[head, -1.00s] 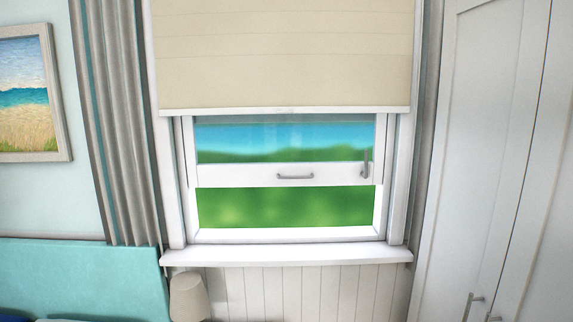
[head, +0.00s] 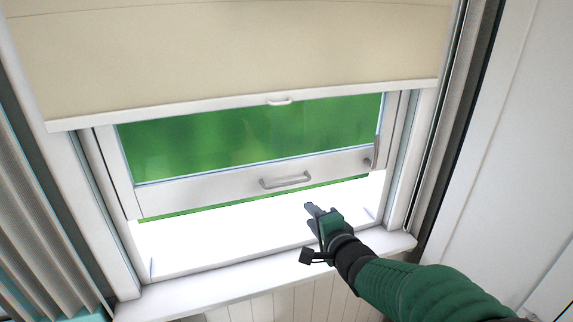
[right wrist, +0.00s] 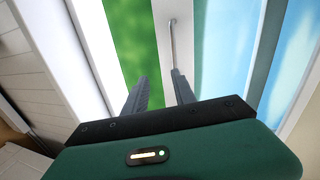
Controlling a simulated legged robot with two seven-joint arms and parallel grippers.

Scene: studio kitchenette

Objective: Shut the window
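The window's sliding sash (head: 220,187) is raised, with an open gap between its bottom rail and the white sill (head: 250,275). A grey bar handle (head: 287,180) is on the rail, and it also shows in the right wrist view (right wrist: 174,42). My right gripper (head: 314,208) is just below and slightly right of the handle in the head view. In the right wrist view its two fingers (right wrist: 160,92) are apart with nothing between them, and the handle lies just beyond the tips, near the right finger. My left gripper is out of view.
A cream blind (head: 230,50) with a small pull covers the upper window. A dark grey latch (head: 374,155) is at the sash's right end. A curtain (head: 40,190) hangs at left, and a white cupboard (head: 500,150) stands close at right.

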